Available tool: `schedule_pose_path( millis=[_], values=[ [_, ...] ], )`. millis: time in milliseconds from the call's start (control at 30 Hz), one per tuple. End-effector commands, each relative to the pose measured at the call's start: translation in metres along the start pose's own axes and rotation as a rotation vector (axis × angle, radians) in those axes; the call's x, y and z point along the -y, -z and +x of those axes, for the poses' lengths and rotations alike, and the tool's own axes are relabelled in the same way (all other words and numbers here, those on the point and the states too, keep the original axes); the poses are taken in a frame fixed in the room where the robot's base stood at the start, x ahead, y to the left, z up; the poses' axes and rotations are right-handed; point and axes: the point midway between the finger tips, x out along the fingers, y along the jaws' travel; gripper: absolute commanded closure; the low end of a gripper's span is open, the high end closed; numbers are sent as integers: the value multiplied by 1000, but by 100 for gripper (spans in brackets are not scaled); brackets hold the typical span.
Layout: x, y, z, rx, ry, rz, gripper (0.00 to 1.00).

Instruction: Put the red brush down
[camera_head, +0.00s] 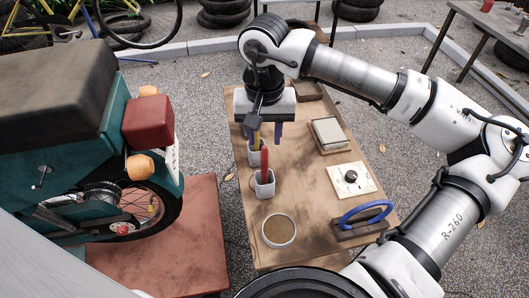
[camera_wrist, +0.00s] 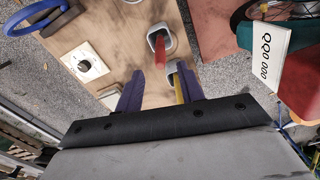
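The red brush (camera_head: 264,163) stands upright in a white cup (camera_head: 265,190) on the wooden cart top. In the wrist view the red brush (camera_wrist: 165,42) shows beyond my fingertips, clear of them. My gripper (camera_head: 263,133) is above the table, behind the red brush in the head view. Its two purple fingers are spread apart, with no object held between them in the wrist view (camera_wrist: 161,88).
A round bowl (camera_head: 279,230) is at the table's near end, beside a block with a blue ring handle (camera_head: 366,213). A white plate with a dial (camera_head: 350,180) and a stacked pad (camera_head: 327,133) lie to the right. A teal scooter (camera_head: 115,130) stands left.

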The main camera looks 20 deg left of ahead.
Motion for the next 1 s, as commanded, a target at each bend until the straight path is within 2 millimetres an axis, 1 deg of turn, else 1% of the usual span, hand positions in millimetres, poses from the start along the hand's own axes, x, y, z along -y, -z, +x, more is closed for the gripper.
schedule_pose_path(
  millis=[100,200,300,1000],
  values=[
    [0,0,-19,-3,0,0,62],
    [0,0,-30,-2,-2,0,62],
    [0,0,-36,1,0,0,62],
    [0,0,-37,1,0,-1,62]
  ],
)
